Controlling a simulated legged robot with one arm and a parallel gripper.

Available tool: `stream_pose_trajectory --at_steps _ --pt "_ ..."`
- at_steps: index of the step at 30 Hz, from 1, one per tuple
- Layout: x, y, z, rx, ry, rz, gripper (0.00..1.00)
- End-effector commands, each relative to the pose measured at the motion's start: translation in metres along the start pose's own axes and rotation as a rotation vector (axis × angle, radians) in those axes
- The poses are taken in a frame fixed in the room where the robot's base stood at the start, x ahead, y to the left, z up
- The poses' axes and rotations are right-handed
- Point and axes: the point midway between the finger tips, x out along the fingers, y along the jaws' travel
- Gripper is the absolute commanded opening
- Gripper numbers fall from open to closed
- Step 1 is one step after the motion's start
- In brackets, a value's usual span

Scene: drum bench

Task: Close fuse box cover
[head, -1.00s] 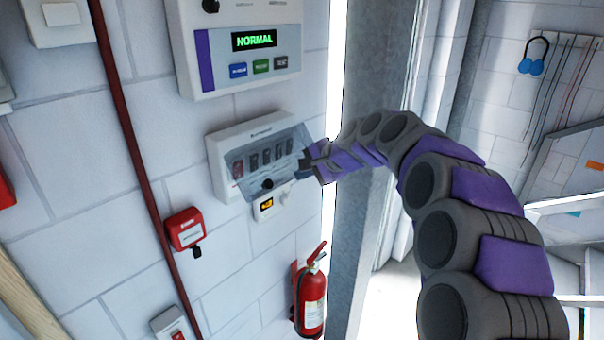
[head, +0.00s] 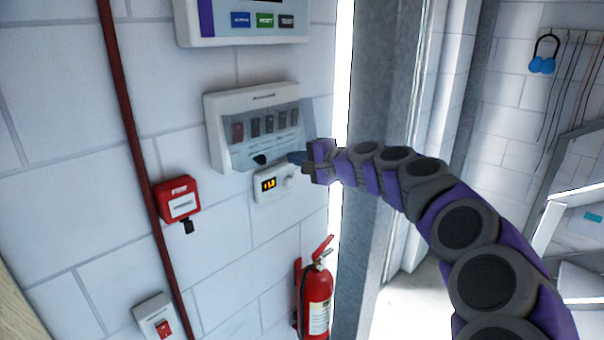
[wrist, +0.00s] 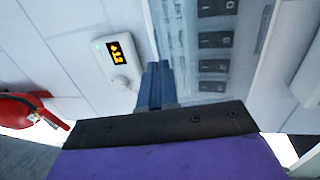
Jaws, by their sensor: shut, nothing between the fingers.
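The white fuse box (head: 214,118) is on the wall left of my gripper in the head view, with a row of dark switches inside. Its grey see-through cover (head: 285,142) lies in front of the switches and seems to stand out from the box at a tilt; how far is hard to tell. My gripper (head: 297,157) is shut and empty at the cover's lower right corner. In the wrist view its blue fingers (wrist: 157,84) are together beside the cover (wrist: 183,62), with the switches of the fuse box beyond. I cannot tell whether they touch the cover.
A small thermostat (head: 275,184) with a yellow display sits just below the fuse box. A red call point (head: 178,200) is left of it and a red extinguisher (head: 317,300) below. A control panel (head: 246,32) hangs above. A grey column (head: 375,120) stands to the right.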

Motion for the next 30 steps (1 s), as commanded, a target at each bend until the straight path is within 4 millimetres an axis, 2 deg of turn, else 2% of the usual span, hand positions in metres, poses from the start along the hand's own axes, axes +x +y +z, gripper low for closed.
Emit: stream_pose_trajectory --at_steps 1,6,12,30 --pt "0.006 0.008 0.002 0.0 -0.003 -0.026 0.0" --pt "0.015 0.011 0.001 0.0 -0.001 -0.103 0.0" --pt "0.023 0.014 0.001 -0.003 0.0 -0.103 0.0" --pt "0.032 0.017 -0.002 -0.001 0.002 -0.101 0.0"
